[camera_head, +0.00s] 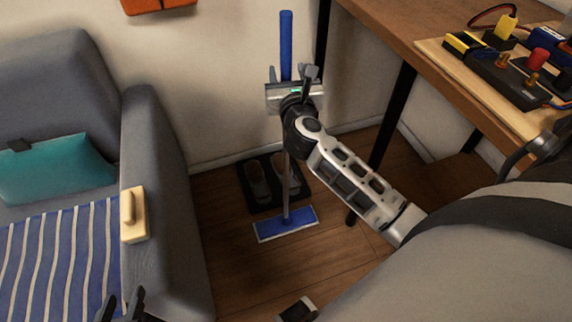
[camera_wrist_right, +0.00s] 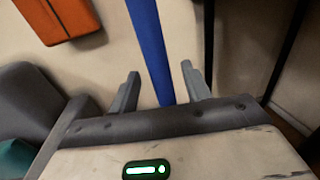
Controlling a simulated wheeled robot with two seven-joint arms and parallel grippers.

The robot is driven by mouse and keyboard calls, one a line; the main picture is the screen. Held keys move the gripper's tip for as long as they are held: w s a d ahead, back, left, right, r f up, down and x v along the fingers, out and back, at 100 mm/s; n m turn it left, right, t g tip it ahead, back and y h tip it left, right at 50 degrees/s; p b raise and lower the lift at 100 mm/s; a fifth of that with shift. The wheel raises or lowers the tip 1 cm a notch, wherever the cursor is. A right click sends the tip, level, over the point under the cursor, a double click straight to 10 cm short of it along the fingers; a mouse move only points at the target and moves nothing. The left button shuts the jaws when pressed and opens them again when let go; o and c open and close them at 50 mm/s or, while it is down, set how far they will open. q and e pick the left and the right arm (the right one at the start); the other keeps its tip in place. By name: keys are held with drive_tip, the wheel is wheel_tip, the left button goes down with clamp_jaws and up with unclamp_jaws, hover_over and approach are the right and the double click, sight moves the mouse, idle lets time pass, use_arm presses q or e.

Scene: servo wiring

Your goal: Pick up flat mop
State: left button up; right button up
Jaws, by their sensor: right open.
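The flat mop has a blue handle (camera_head: 286,45), a grey pole below it and a flat blue head (camera_head: 287,224) resting on the wood floor. It stands nearly upright near the wall. My right gripper (camera_head: 291,76) is open at the blue handle. In the right wrist view the handle (camera_wrist_right: 150,45) runs between the two spread fingers (camera_wrist_right: 160,70), with a visible gap at each side. My left gripper (camera_head: 121,298) shows only its fingertips at the bottom edge, spread apart and empty, far from the mop.
A black tray (camera_head: 252,203) with shoes lies behind the mop pole. A grey armchair (camera_head: 158,150) with a teal cushion (camera_head: 60,167) and a beige block-like tool (camera_head: 133,215) stands left. A wooden desk (camera_head: 408,28) with wiring parts is right. An orange object (camera_head: 158,5) is on the wall.

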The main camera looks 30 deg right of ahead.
drive_tip(key=shift+x, duration=1.2)
drive_tip(key=shift+w, duration=0.15)
clamp_jaws()
use_arm(q)
drive_tip(key=shift+w+d+f, duration=0.2)
drive_tip(key=shift+f, duration=0.15)
drive_tip(key=shift+r, duration=0.1)
use_arm(e)
drive_tip(key=shift+r, duration=0.2)
